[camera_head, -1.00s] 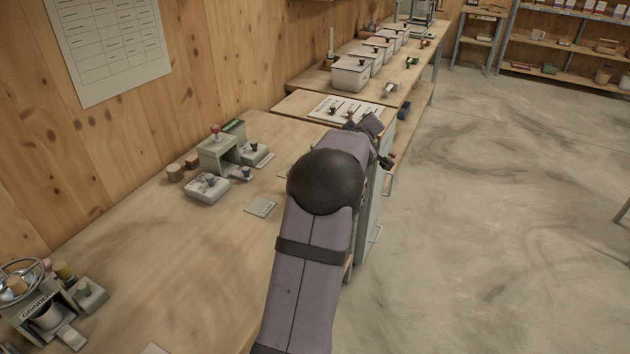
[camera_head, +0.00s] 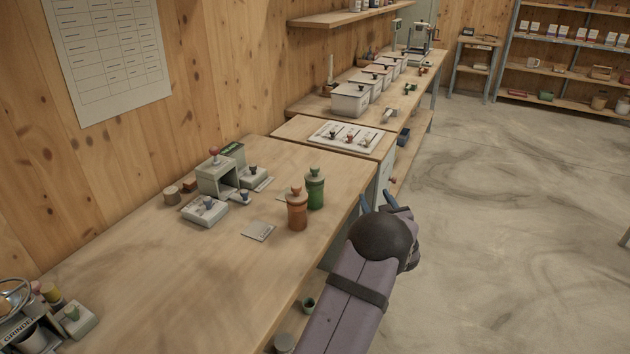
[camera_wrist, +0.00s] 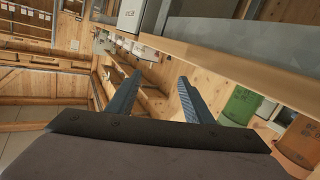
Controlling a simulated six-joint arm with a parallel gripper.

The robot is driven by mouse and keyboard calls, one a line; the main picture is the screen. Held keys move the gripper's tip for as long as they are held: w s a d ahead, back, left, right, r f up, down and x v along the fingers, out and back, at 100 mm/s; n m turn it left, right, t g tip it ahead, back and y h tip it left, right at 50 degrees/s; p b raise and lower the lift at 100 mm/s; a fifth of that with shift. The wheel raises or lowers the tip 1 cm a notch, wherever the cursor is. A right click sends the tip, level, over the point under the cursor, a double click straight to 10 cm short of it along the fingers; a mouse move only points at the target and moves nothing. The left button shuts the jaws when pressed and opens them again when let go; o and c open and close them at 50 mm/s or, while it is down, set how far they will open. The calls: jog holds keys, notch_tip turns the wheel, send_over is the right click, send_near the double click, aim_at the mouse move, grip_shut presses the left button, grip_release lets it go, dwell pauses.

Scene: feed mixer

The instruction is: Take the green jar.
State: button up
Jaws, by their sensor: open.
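The green jar (camera_head: 315,189) stands upright on the wooden bench near its right edge, with a knobbed lid. An orange-brown jar (camera_head: 297,211) stands close beside it, nearer the camera. My gripper (camera_head: 376,199) is beyond the bench's right edge, to the right of the green jar and apart from it. In the wrist view my gripper's two blue-grey fingers (camera_wrist: 157,95) are spread with nothing between them. The green jar (camera_wrist: 241,106) shows there to the right of the fingers, and the orange-brown jar (camera_wrist: 300,141) at the lower right.
The wooden bench (camera_head: 190,270) has clear room at its front middle. A grey boxy device (camera_head: 216,176) and small scales stand behind the jars. A white tray (camera_head: 346,136) with scoops and several white bins (camera_head: 350,98) lie farther back. A shelf is under the bench.

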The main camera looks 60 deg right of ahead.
aim_at(318, 196)
jog(key=w+a+t+p, duration=0.1)
jog(key=w+a, duration=0.2)
jog(key=w+a+r+t+y+p, duration=0.1)
jog(key=w+a+t, duration=0.1)
jog(key=w+a, duration=0.2)
jog(key=w+a+n+t+y+p, duration=0.1)
jog(key=w+a, duration=0.2)
jog(key=w, duration=0.1)
jog(key=shift+w+a+r+t+p, duration=0.1)
jog(key=shift+a+r+t+p, duration=0.1)
jog(key=shift+r+t+p, duration=0.15)
jog(key=shift+p+x, duration=1.2)
jog(key=shift+x, duration=2.5)
jog(key=shift+a+f, duration=0.1)
jog(key=shift+f, duration=0.05)
jog(key=c, duration=0.6)
